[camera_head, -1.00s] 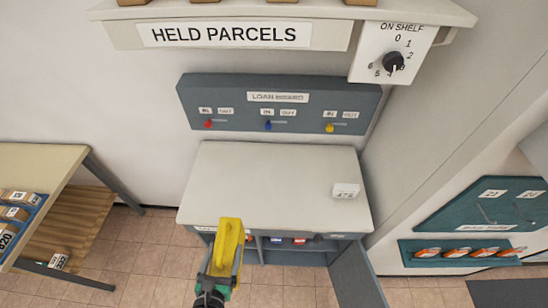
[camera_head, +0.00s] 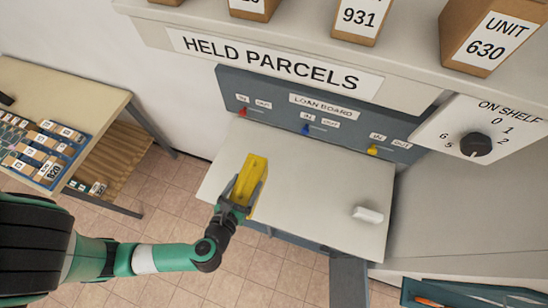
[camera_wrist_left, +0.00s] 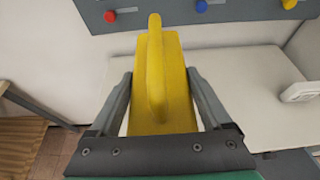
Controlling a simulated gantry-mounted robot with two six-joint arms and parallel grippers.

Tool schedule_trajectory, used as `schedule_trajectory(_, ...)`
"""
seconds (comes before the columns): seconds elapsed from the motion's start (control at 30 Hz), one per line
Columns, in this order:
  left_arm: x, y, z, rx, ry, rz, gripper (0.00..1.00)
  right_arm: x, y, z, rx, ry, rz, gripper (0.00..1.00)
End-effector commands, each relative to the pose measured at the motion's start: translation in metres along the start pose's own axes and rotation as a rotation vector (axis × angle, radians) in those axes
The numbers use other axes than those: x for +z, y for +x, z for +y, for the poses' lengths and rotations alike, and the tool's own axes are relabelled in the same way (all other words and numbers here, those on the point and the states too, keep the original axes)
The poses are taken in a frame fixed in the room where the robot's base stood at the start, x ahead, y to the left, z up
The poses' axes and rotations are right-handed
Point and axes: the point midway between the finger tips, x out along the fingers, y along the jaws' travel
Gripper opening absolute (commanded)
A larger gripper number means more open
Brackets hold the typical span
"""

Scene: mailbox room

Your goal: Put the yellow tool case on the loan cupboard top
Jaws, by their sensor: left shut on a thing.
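The yellow tool case (camera_head: 251,178) is held in my left gripper (camera_head: 243,190), near the left part of the loan cupboard top (camera_head: 310,191). In the left wrist view the two fingers (camera_wrist_left: 160,95) close on both sides of the case (camera_wrist_left: 172,80), whose raised handle points up. The pale cupboard top (camera_wrist_left: 245,95) shows behind and to the right of the case. I cannot tell whether the case touches the top or hangs just above it. My right gripper is not in view.
A small white block (camera_head: 368,214) sits at the right of the cupboard top. The loan board (camera_head: 320,115) stands behind it, under the held parcels shelf (camera_head: 300,40). A table (camera_head: 60,85) with a blue parcel tray (camera_head: 50,176) is at left. An open cupboard door (camera_head: 349,282) hangs at the front.

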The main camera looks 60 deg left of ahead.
Motion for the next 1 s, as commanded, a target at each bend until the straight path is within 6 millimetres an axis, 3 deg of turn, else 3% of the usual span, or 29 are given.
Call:
schedule_trajectory(0.27,0.002,0.025,0.011,0.009,-0.005,-0.005,0.00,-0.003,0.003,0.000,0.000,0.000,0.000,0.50)
schedule_trajectory(0.63,-0.001,0.095,0.036,0.010,-0.006,-0.005,0.00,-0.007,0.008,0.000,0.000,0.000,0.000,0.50)
schedule_trajectory(0.8,-0.028,0.133,0.044,0.004,-0.002,-0.005,0.00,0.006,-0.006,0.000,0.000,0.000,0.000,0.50)
schedule_trajectory(1.0,-0.036,0.152,0.049,0.000,-0.001,-0.006,0.00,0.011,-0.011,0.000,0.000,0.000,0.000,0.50)
